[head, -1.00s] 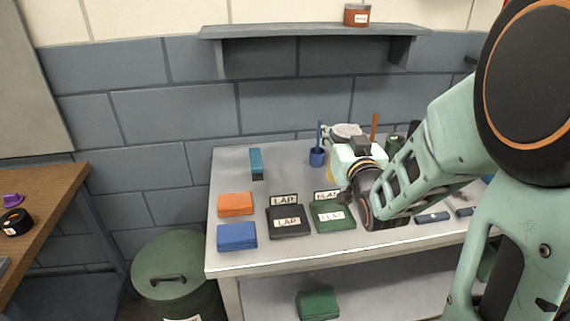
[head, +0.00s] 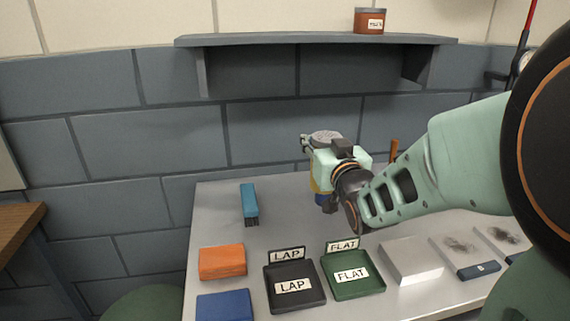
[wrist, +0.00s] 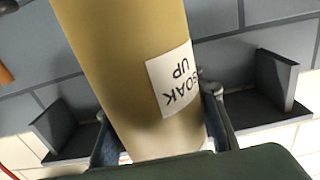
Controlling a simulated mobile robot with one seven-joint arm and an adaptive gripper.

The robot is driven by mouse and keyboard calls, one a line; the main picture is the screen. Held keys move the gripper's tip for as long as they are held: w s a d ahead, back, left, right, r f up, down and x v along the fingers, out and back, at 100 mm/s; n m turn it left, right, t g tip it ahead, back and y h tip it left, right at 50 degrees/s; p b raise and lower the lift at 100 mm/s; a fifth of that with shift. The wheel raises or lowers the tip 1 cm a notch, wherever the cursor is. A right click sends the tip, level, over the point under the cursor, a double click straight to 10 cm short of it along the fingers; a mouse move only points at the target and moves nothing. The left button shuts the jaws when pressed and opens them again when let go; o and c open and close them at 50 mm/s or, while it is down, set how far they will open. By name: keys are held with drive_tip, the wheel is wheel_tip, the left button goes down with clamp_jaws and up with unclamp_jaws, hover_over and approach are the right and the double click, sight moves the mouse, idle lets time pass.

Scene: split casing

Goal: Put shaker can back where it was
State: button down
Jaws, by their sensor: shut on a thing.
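The shaker can is a yellow cylinder with a grey perforated lid (head: 326,136). It fills the middle of the wrist view (wrist: 135,65), where its white label reads "SOAK UP" upside down. My gripper (head: 313,152) is shut on the can, with a finger on each side of it in the wrist view (wrist: 160,128). In the head view the can looks upright over the back of the grey bench (head: 215,213), below the wall shelf. My gripper hides most of its body. I cannot tell how high its base is above the bench.
The wall shelf (head: 290,41) carries a brown tin (head: 369,21) at its right; its remaining top looks bare. A blue brush (head: 249,203), an orange block (head: 222,262), a black LAP tray (head: 294,303) and a green FLAT tray (head: 355,290) stand on the bench.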

drive_tip(key=w+a+f+b, duration=0.3)
drive_tip(key=w+a+f, duration=0.4)
drive_tip(key=f, duration=0.5)
drive_tip(key=shift+w+a, duration=0.3)
drive_tip(key=shift+w, duration=0.55)
drive_tip(key=shift+f+b, duration=0.15)
drive_tip(key=shift+b, duration=0.25)
drive_tip(key=c, duration=1.2)
unclamp_jaws()
drive_tip(key=shift+o, duration=0.2)
drive_tip(key=s+d, duration=0.1)
drive_tip(key=s, duration=0.6)
drive_tip(key=shift+s+d+r, duration=0.2)
drive_tip(key=shift+d, duration=0.05)
